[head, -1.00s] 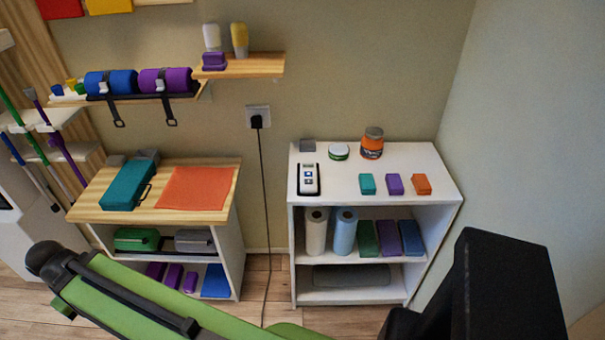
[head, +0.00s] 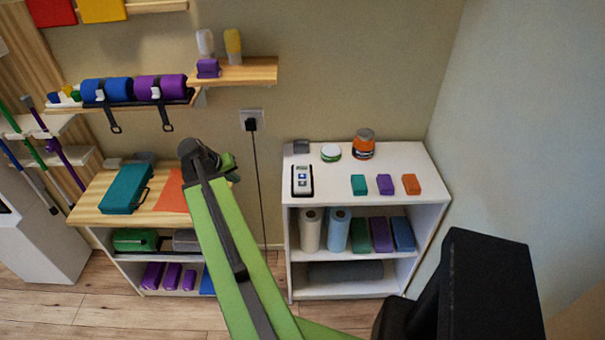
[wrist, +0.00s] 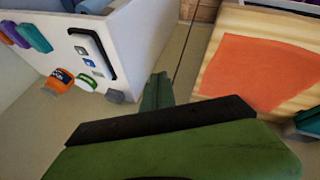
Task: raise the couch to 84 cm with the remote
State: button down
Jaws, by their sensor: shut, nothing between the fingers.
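The remote (head: 302,180), white with a dark edge and blue buttons, lies on the left part of the white shelf unit's top (head: 330,193). It also shows in the wrist view (wrist: 88,56), up and left of the gripper. My gripper (head: 229,167) is left of the remote in the head view, over the orange sheet's side of the wooden-topped unit. In the wrist view my green gripper fingers (wrist: 157,92) are together and empty, apart from the remote. The couch is not in view, and no height reading is legible.
An orange jar (head: 363,144), a white-and-green tub (head: 331,152), a small grey box (head: 301,146) and three coloured blocks (head: 385,184) share the white top. A black cord (head: 261,195) hangs from the wall socket. The wooden-topped unit holds a teal case (head: 124,188) and an orange sheet (head: 171,195).

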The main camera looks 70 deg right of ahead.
aim_at(300, 177)
jog(key=s+d+r+m+g+h+p, duration=0.1)
jog(key=s+d+r+m, duration=0.1)
jog(key=s+d, duration=0.5)
jog(key=s+d+r+m+g+h, duration=0.1)
jog(key=s+d+r+m+g, duration=0.1)
jog(key=s+d, duration=0.6)
jog(key=s+r, duration=0.1)
jog(key=s, duration=0.2)
jog(key=shift+s+d+r+p, duration=0.15)
jog(key=shift+d+r+p, duration=0.15)
jog(key=shift+r+p, duration=0.1)
jog(key=shift+f, duration=0.1)
notch_tip(300, 177, down, 9)
jog(key=b, duration=0.9)
jog(key=shift+r, duration=0.2)
jog(key=shift+f+b, duration=0.35)
jog(key=shift+f, duration=0.05)
